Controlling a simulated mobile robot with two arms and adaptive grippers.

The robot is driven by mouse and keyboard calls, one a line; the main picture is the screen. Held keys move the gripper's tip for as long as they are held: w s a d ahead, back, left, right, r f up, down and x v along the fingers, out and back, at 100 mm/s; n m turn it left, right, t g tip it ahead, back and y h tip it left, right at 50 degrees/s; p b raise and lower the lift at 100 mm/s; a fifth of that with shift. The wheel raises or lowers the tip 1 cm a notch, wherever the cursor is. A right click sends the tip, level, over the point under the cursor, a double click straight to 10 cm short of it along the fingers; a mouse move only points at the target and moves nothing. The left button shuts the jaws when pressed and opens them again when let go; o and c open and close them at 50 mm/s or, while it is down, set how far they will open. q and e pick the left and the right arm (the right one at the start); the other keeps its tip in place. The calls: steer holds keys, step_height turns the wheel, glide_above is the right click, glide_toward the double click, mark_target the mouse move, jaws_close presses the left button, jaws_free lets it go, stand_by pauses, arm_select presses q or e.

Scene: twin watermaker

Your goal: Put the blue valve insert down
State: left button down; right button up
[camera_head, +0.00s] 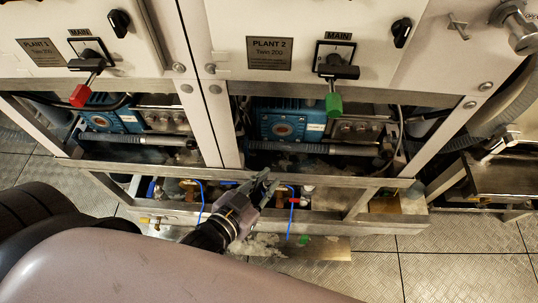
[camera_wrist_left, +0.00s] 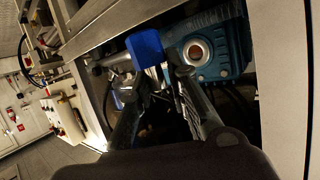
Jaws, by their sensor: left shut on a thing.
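My left gripper (camera_head: 264,187) reaches in from the lower left in the head view, in front of the lower frame rail of the PLANT 2 cabinet. In the left wrist view the left gripper (camera_wrist_left: 158,78) is shut on the blue valve insert (camera_wrist_left: 147,48), a bright blue block at the fingertips. The insert is held off any surface that I can make out. In the head view I cannot pick it out at the dark fingertips. My right gripper is not in view.
A blue pump (camera_head: 285,122) sits inside the PLANT 2 bay, with another pump (camera_head: 110,117) in the bay at left. A metal frame rail (camera_head: 330,179) runs below them. Thin blue hoses (camera_head: 291,210) and fittings lie close to the gripper. Metal floor (camera_head: 460,270) is clear at lower right.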

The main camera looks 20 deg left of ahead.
arm_select(q)
steer(key=w+a, duration=0.1)
steer(key=w, duration=0.2)
steer(key=w+a+f, duration=0.1)
steer(key=w, duration=0.2)
steer(key=w+a+f+p, duration=0.1)
steer(key=w, duration=0.3)
steer(key=shift+w+f, duration=0.1)
steer(key=shift+f, duration=0.05)
step_height(320, 180, down, 4)
steer(key=shift+r, duration=0.2)
steer(key=shift+w+f, duration=0.1)
steer(key=shift+f, duration=0.45)
steer(key=c, duration=1.5)
jaws_free()
steer(key=shift+f, duration=0.1)
